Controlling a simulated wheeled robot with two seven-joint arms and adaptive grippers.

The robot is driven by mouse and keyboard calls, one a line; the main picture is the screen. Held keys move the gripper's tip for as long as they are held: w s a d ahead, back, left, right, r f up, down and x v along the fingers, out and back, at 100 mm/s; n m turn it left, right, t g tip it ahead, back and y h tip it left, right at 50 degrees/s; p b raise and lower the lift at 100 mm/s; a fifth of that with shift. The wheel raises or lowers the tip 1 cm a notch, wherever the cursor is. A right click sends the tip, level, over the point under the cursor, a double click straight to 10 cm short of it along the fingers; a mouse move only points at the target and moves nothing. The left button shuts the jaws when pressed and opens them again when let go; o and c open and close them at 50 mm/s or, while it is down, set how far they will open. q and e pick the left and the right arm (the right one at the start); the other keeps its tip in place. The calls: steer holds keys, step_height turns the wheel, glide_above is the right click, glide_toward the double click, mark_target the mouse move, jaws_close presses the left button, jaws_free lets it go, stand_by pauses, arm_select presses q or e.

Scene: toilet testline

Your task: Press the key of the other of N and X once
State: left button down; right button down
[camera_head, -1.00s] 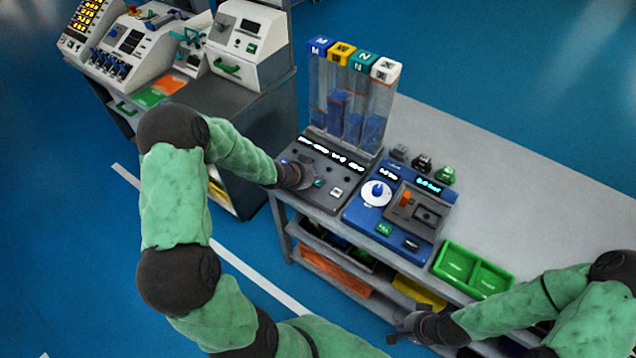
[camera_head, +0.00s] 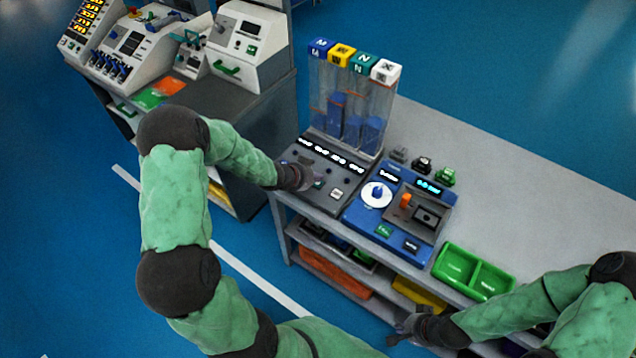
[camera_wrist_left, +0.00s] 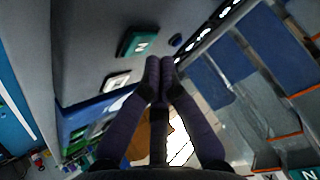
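The dark key panel (camera_head: 313,190) stands at the left end of the light table, below clear tubes headed by M, W, N and X blocks. The white X block (camera_head: 385,71) and teal N block (camera_head: 364,62) are at the right. My left gripper (camera_wrist_left: 158,66) is shut and empty, its tips together close to the panel. The teal N key (camera_wrist_left: 138,42) is just left of the tips in the left wrist view; the white key (camera_wrist_left: 116,80) is further left and lower. Contact cannot be told. The white key also shows in the head view (camera_head: 337,194). My right gripper (camera_head: 408,328) is near the table's front, its fingers unclear.
A blue device (camera_head: 362,219) with a white dial stands right of the panel. A green two-part tray (camera_head: 472,270) lies at the table's front. Small black and green items stand behind the device. The table's right part is clear.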

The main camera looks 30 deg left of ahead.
mark_target(316, 184)
arm_select(q)
steer(key=shift+f, duration=0.1)
steer(key=shift+f, duration=0.3)
steer(key=shift+f+b, duration=0.4)
steer(key=shift+b, duration=0.15)
stand_by(0.6)
steer(key=shift+r, duration=0.1)
steer(key=shift+r+p, duration=0.7)
steer(key=shift+p, duration=0.05)
step_height(316, 184, up, 5)
steer(key=p, duration=0.4)
steer(key=shift+r+p, duration=0.1)
steer(key=shift+p, duration=0.3)
